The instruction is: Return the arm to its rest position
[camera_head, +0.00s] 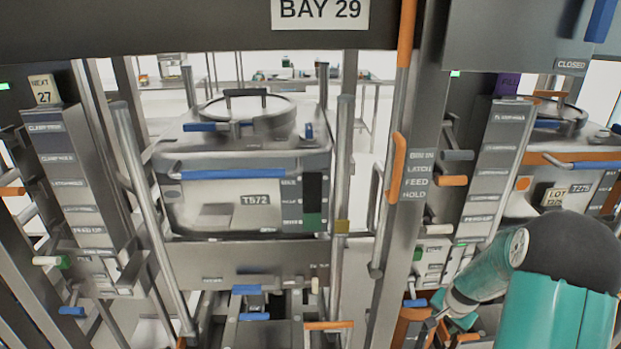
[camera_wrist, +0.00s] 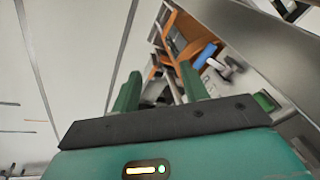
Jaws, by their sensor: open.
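My teal arm enters the head view at the lower right, bent at a dark joint. My gripper (camera_wrist: 160,82) shows in the wrist view as two green fingers spread apart, with nothing held between them. In the head view the arm's far end reaches down to the left, by the foot of the right-hand post, where the fingers are hard to make out. The grey lidded bin (camera_head: 250,187), labelled T572, sits level in the bay under the "BAY 29" sign (camera_head: 320,10). My gripper is below and to the right of this bin, apart from it.
A metal post (camera_head: 407,220) with an orange handle (camera_head: 394,168) stands between the bin and my arm. Another bin (camera_head: 574,172) stands at the right, behind my arm. Orange and blue fittings (camera_wrist: 203,55) lie beyond my fingers. Pale floor shows at the wrist view's left.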

